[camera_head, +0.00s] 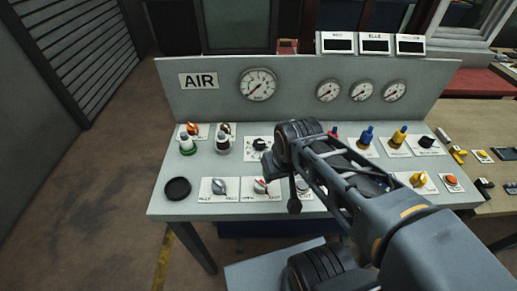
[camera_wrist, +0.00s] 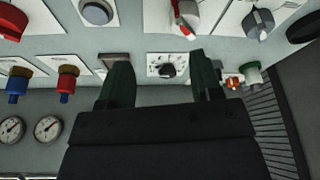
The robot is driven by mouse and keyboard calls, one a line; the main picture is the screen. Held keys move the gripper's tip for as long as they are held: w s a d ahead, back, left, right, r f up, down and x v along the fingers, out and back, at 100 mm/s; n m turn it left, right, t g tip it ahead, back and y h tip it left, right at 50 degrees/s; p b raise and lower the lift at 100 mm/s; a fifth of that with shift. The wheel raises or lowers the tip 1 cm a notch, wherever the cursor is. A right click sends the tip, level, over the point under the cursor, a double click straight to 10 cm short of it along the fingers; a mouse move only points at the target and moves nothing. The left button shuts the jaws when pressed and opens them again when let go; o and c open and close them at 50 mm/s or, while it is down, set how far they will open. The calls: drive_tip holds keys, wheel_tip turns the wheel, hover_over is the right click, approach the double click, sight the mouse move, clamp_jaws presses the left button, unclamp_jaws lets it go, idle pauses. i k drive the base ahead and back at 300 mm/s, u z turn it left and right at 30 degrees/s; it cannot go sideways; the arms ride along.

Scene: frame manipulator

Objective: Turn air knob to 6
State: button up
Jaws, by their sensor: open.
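A small black knob (camera_head: 260,144) sits on a white marked plate under the large round gauge on the grey console. It also shows in the wrist view (camera_wrist: 168,71), seen between and beyond my two fingers; its digits are too small to read. My gripper (camera_wrist: 160,62) is open and empty, its dark fingers apart on either side of the knob in that view. In the head view my gripper is above the console, just right of the knob. I cannot tell how far it is from the panel.
The "AIR" sign (camera_head: 198,80) is on the upright panel, left of the large gauge (camera_head: 258,84). A red-marked switch (camera_wrist: 185,17) and a grey selector knob (camera_wrist: 258,24) are close by. A green-based valve (camera_wrist: 250,73) stands beside my finger. A black disc (camera_head: 177,189) lies at the console's left.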

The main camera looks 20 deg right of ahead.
sight(260, 144)
drive_tip(key=k, duration=1.25)
drive_tip(key=u, duration=0.55)
drive_tip(key=i, duration=1.45)
drive_tip(key=z, duration=0.65)
